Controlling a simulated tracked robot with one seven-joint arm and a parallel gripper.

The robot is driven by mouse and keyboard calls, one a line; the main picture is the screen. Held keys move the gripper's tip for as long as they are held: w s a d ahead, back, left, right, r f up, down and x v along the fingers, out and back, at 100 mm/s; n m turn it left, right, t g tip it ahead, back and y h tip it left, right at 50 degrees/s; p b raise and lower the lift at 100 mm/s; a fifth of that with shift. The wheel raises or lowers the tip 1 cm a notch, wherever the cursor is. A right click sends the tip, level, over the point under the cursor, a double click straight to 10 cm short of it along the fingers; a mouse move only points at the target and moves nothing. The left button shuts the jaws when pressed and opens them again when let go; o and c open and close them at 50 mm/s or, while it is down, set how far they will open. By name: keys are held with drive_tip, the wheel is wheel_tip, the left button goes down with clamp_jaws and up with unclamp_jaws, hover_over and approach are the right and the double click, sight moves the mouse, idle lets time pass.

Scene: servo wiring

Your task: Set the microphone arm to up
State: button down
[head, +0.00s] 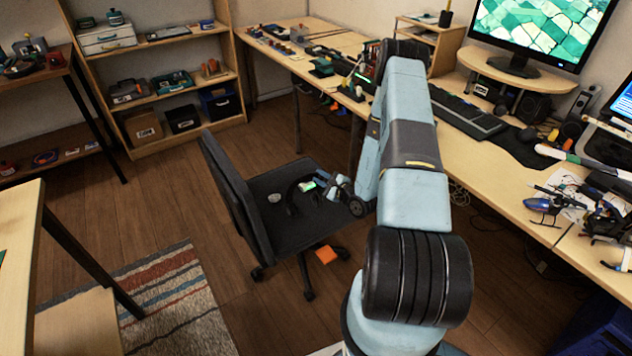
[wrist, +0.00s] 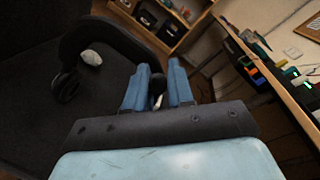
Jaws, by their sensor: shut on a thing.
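The black headset (head: 291,203) lies on the dark seat of an office chair (head: 265,185), left of my gripper. In the wrist view its curved band (wrist: 108,32) and a round ear cup (wrist: 65,86) show at the upper left. My gripper (wrist: 158,78) is shut on a thin dark piece that looks like the microphone arm (wrist: 157,88); a pale tip shows between the fingers. In the head view my gripper (head: 336,188) is low over the seat's right side. How far the microphone arm is turned cannot be told, as the fingers hide much of it.
A crumpled white lump (wrist: 91,57) lies on the seat inside the headset's curve. The chair's backrest (head: 236,198) stands on the left. A long desk (head: 480,150) with a keyboard and tools runs along the right. An orange square (head: 326,254) is below the seat.

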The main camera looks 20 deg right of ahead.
drive_tip(key=shift+a, duration=0.1)
drive_tip(key=c, duration=1)
unclamp_jaws()
drive_tip(key=shift+c, duration=0.2)
drive_tip(key=v, duration=1.3)
drive_tip(key=shift+s, duration=0.3)
drive_tip(key=shift+f, duration=0.1)
drive_tip(key=shift+c, duration=0.4)
